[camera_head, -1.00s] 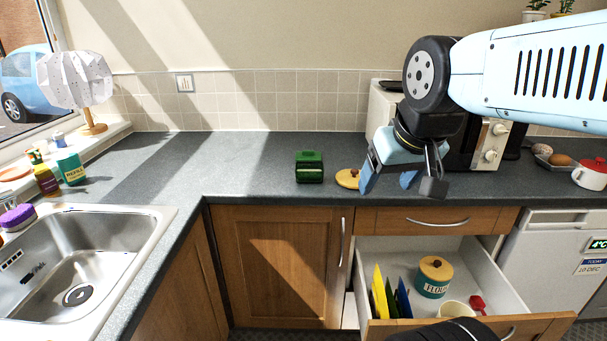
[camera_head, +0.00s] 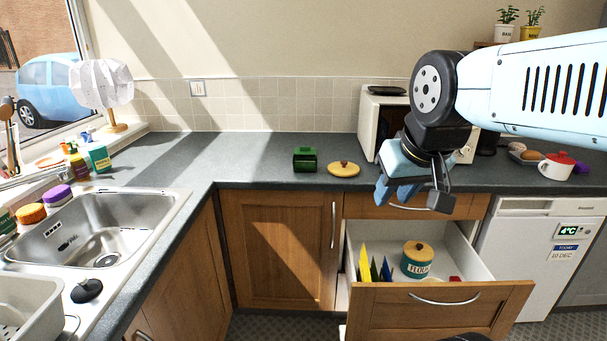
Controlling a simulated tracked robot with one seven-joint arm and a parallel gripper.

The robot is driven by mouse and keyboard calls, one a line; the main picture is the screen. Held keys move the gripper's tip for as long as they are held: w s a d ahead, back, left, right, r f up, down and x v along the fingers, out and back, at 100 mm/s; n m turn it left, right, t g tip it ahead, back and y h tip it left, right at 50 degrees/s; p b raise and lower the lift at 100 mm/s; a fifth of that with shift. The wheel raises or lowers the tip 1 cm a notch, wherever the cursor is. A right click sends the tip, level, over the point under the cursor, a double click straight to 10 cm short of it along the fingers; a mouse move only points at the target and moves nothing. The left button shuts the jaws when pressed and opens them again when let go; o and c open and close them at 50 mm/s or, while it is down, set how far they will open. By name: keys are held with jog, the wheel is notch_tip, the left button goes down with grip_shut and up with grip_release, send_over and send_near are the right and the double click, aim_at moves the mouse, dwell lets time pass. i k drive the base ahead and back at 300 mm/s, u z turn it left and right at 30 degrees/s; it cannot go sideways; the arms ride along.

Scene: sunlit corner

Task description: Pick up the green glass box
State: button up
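The green glass box (camera_head: 305,160) sits on the dark grey worktop (camera_head: 262,150), near the front edge, left of the yellow lid. It is a small dark green box with a raised part on top. My gripper (camera_head: 408,192) hangs to the right of the box, above the open drawer and in front of the microwave. Its pale blue fingers point down and left, apart from the box. I see no object in it.
A yellow round lid (camera_head: 343,169) lies just right of the box. Below my gripper an open drawer (camera_head: 440,294) juts out, holding a flour jar (camera_head: 417,259) and upright coloured boards. A microwave (camera_head: 384,115) stands behind. The worktop left of the box is clear towards the sink (camera_head: 110,225).

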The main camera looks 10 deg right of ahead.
aim_at(302, 163)
jog(key=u, duration=0.25)
jog(key=i, duration=1.15)
jog(key=z, duration=0.3)
